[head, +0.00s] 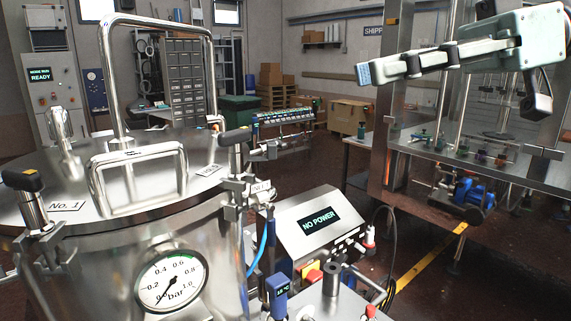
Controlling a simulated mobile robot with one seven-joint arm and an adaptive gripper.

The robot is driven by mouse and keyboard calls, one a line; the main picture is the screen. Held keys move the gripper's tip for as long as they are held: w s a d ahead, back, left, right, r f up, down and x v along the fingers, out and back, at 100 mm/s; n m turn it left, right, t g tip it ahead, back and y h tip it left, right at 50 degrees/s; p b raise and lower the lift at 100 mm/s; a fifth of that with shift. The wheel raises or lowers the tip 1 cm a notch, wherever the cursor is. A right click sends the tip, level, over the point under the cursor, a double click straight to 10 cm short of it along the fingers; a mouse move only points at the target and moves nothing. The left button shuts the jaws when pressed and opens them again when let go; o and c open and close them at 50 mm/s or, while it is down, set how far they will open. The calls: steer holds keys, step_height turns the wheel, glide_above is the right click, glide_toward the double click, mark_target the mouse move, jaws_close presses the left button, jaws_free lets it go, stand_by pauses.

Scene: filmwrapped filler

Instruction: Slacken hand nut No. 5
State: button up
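A steel vessel with a round lid (120,225) fills the left of the head view. A clamp with a black-topped hand nut (234,137) stands at the lid's right edge. The tag beside it (209,170) is too small and slanted to read surely, so I cannot tell whether this is No. 5. Another black-topped hand nut (22,180) at the left edge is beside a tag reading No. 1. The lid's far side is partly hidden by handles.
A tall bent handle (103,75) and a low handle (182,165) rise from the lid. A pressure gauge (171,281) on the vessel points near zero. A NO POWER box (290,232) stands right of the vessel. A steel frame (395,100) is behind my arm.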

steer(key=s+a+f+m+t+h, duration=0.3)
steer(key=f+m+t, duration=0.1)
steer(key=f, duration=0.2)
steer(key=s+a+f+m+t+h, duration=0.2)
steer(key=a+f+m+t+h, duration=0.15)
steer(key=f+m, duration=0.2)
steer(key=d+f+m+h, duration=0.4)
steer(key=f, duration=0.9)
steer(key=w+d+f+m+g+h, duration=0.1)
steer(key=d+f+m+h, duration=0.3)
steer(key=f, duration=0.9)
steer(key=shift+w+d+h, duration=0.3)
steer(key=shift+d+h, duration=0.05)
steer(key=shift+d, duration=0.1)
